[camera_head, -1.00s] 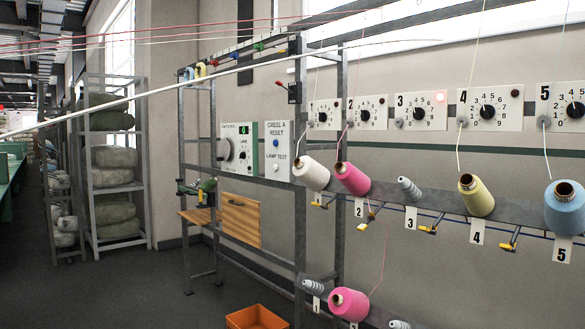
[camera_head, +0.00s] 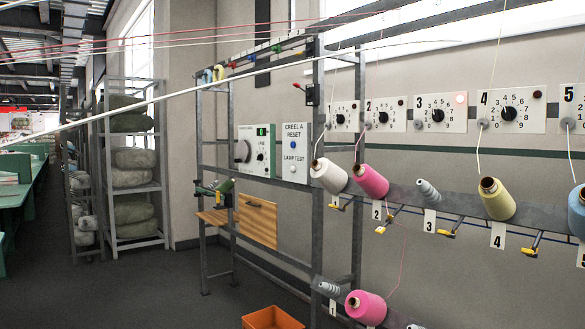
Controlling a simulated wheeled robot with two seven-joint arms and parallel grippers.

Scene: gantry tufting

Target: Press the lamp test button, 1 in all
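The lamp test button is a small pale round button (camera_head: 293,170) on the white "CREEL A RESET / LAMP TEST" panel (camera_head: 295,135), just under the words LAMP TEST. A blue button (camera_head: 293,143) sits above those words on the same panel. The panel is mounted behind the grey creel frame, left of its thick upright. Neither of my grippers shows in the head view.
A control box (camera_head: 256,150) with a green display stands left of the panel. The grey creel frame (camera_head: 318,200) carries white, pink, yellow and blue cones. An orange bin (camera_head: 272,318) is on the floor below. Open dark floor (camera_head: 160,290) lies at the left.

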